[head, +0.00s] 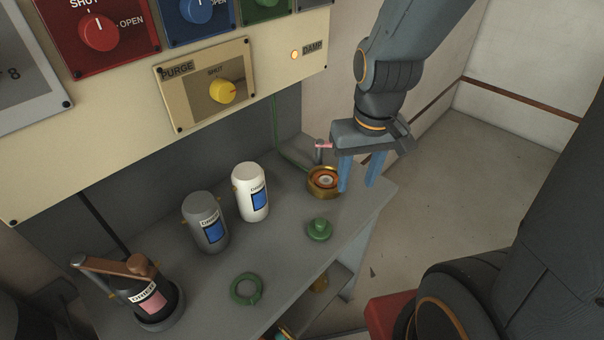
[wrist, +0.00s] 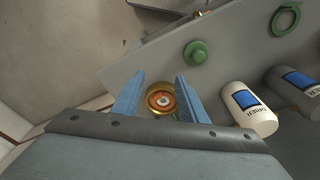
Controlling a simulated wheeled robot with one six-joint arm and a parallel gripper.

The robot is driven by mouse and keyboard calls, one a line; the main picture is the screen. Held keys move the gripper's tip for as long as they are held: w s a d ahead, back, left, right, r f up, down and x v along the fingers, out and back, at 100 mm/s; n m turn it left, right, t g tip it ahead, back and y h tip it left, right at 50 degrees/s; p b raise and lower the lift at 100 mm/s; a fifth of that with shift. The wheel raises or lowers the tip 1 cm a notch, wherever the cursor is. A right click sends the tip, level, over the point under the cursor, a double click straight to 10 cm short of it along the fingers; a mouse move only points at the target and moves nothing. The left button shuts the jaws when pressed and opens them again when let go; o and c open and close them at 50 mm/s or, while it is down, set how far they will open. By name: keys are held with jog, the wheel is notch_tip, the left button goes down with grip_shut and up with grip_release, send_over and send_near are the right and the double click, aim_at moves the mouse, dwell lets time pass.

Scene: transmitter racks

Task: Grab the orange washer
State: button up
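Nothing is held between the fingers. How high the fingertips are above the cup is hard to tell.
On the shelf (head: 283,222) stand a green knobbed piece (head: 319,230), a green ring (head: 246,289), a white canister (head: 251,192), a grey canister (head: 206,222) and a black canister (head: 146,295). A small pink-topped post (head: 323,146) stands behind the cup. A control panel (head: 130,95) rises behind.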

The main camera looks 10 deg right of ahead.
aim_at(337, 178)
jog(key=w+n, duration=0.2)
jog(key=w, duration=0.1)
jog(key=w+n+g, duration=0.1)
jog(key=w+n, duration=0.1)
jog(key=w, duration=0.1)
jog(key=w+n, duration=0.3)
jog(key=shift+w+a+f, duration=0.25)
jog(key=shift+w+a, duration=0.1)
jog(key=shift+w, duration=0.05)
jog(key=shift+s+a+f+p, duration=0.1)
jog(key=shift+f+p, duration=0.5)
jog(key=shift+f, duration=1.25)
jog(key=shift+a+f+p, duration=0.1)
jog(key=shift+f+p, duration=0.45)
jog(key=shift+f, duration=1.25)
jog(key=shift+c, duration=0.4)
jog(key=shift+d, duration=0.1)
grip_shut()
